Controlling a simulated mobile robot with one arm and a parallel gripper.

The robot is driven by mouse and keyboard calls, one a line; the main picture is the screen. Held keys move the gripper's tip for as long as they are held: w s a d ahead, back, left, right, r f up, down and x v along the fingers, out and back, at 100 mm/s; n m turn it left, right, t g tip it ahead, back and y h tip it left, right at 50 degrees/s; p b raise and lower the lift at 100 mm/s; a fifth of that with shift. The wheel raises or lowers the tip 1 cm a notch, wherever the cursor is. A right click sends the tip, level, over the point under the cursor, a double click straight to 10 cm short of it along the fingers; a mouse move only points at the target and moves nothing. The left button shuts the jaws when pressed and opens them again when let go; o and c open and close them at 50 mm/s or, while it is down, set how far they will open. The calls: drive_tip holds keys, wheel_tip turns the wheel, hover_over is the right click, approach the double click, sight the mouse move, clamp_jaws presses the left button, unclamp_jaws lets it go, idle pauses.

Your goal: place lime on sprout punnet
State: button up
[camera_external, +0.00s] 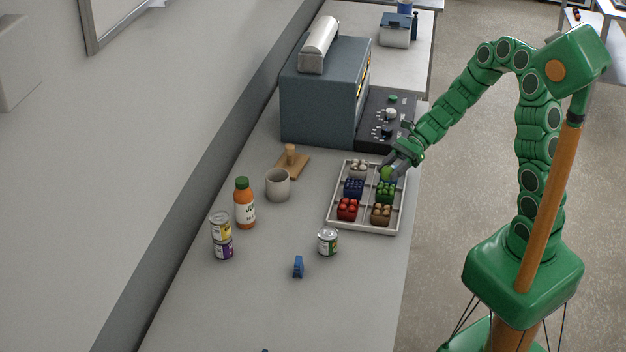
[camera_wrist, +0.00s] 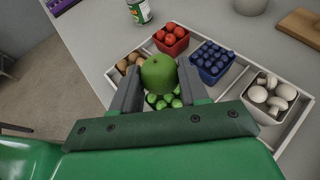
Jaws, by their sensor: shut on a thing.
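My gripper (camera_external: 392,169) is shut on the lime (camera_external: 386,172), a round green fruit. In the wrist view the lime (camera_wrist: 158,73) sits between the two grey fingers of my gripper (camera_wrist: 157,82). The sprout punnet (camera_external: 386,192) is full of small green sprouts and stands in the tray. In the wrist view the sprouts (camera_wrist: 164,100) show just below the lime, partly hidden by it and by the fingers. The lime appears above the sprouts; whether it touches them I cannot tell.
The divided tray (camera_external: 363,225) also holds punnets of tomatoes (camera_external: 347,208), blueberries (camera_external: 353,187), mushrooms (camera_external: 358,170) and brown produce (camera_external: 381,213). A can (camera_external: 327,242), a mug (camera_external: 278,184) and a juice bottle (camera_external: 244,205) stand to the left. A large grey machine (camera_external: 320,100) stands behind.

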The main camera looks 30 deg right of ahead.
sight(390, 186)
drive_tip(key=shift+f, duration=1.65)
drive_tip(key=shift+f, duration=0.1)
drive_tip(key=o, duration=1)
drive_tip(key=shift+o, duration=0.2)
drive_tip(key=v, duration=1.2)
drive_tip(key=shift+r, duration=0.2)
